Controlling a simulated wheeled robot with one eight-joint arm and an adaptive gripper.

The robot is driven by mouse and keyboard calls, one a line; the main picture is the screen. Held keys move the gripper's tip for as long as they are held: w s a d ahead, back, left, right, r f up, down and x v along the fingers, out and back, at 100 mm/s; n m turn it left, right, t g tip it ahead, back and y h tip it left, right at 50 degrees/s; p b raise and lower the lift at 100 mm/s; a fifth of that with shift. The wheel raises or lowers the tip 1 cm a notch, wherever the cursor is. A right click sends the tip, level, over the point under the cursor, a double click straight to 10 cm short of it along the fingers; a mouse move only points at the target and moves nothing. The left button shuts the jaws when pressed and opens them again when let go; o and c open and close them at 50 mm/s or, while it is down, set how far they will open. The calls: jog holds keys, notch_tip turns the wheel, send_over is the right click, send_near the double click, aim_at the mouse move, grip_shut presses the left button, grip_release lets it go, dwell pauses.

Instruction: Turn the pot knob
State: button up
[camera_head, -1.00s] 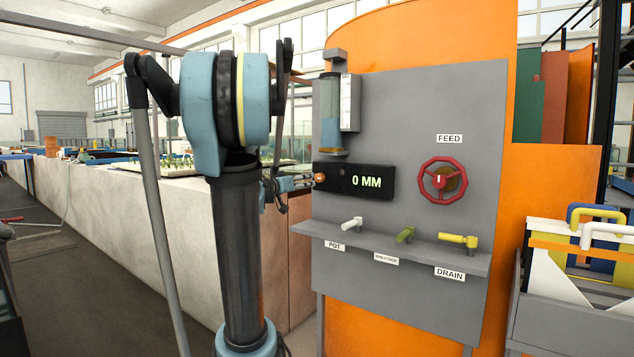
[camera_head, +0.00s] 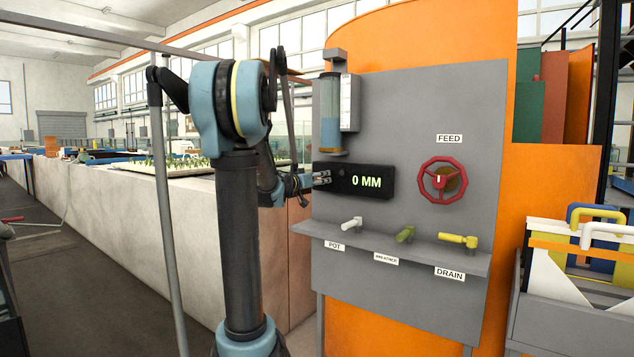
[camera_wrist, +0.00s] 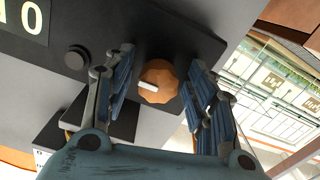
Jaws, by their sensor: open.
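An orange knob with a white pointer mark (camera_wrist: 158,82) sits on the black display box (camera_head: 384,181), which reads "0 MM". In the head view my gripper (camera_head: 324,178) hides this knob at the box's left end. My gripper (camera_wrist: 160,70) is open in the wrist view, with one blue-padded finger on each side of the knob. Gaps show between knob and fingers; I cannot tell whether the tips reach its depth. A white lever (camera_head: 352,224) stands on the panel's ledge, above the label "POT" (camera_head: 335,246).
A glass tube (camera_head: 330,112) stands just above the display box. A round black button (camera_wrist: 77,58) is beside the knob.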

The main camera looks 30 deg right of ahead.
jog(key=c, duration=1.1)
jog(key=shift+n, duration=0.3)
